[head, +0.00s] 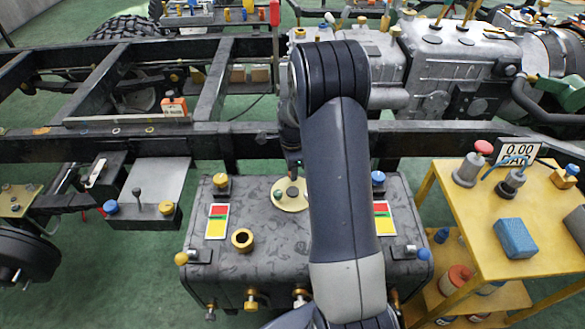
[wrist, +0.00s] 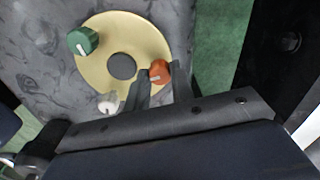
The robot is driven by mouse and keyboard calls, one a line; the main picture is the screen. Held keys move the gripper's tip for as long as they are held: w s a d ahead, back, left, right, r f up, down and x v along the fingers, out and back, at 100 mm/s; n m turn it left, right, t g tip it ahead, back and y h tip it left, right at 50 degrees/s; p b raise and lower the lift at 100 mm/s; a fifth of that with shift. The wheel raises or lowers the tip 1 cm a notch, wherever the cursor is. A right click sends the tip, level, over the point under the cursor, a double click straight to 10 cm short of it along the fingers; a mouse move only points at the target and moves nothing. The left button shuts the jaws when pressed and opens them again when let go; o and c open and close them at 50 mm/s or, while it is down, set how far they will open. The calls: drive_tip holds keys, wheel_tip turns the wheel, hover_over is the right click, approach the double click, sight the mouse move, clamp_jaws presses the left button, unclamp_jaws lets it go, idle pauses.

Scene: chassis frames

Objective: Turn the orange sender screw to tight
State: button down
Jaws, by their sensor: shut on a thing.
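The orange sender screw (wrist: 159,71) sits at the edge of a round brass plate (wrist: 108,30) with a dark centre hub. My gripper (wrist: 157,82) reaches in from below in the wrist view, with one dark finger on each side of the screw, and is shut on it. A pale mark shows on the screw; its exact angle is hard to read. In the head view the brass plate (head: 280,196) lies on top of the grey tank, and my gripper (head: 293,170) is over it. The orange screw is hidden there.
A green knob (wrist: 82,41) and a white knob (wrist: 107,108) stand on the same plate. The tank (head: 262,262) also carries a brass filler ring (head: 242,239) and colour labels. A black chassis rail (head: 232,146) runs behind it. A yellow cart (head: 476,239) stands at right.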

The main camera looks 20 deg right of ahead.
drive_tip(key=shift+m, duration=1.1)
drive_tip(key=c, duration=1.2)
unclamp_jaws()
drive_tip(key=shift+r, duration=0.1)
wheel_tip(320, 180, up, 11)
drive_tip(key=p, duration=0.1)
drive_tip(key=shift+f, duration=0.2)
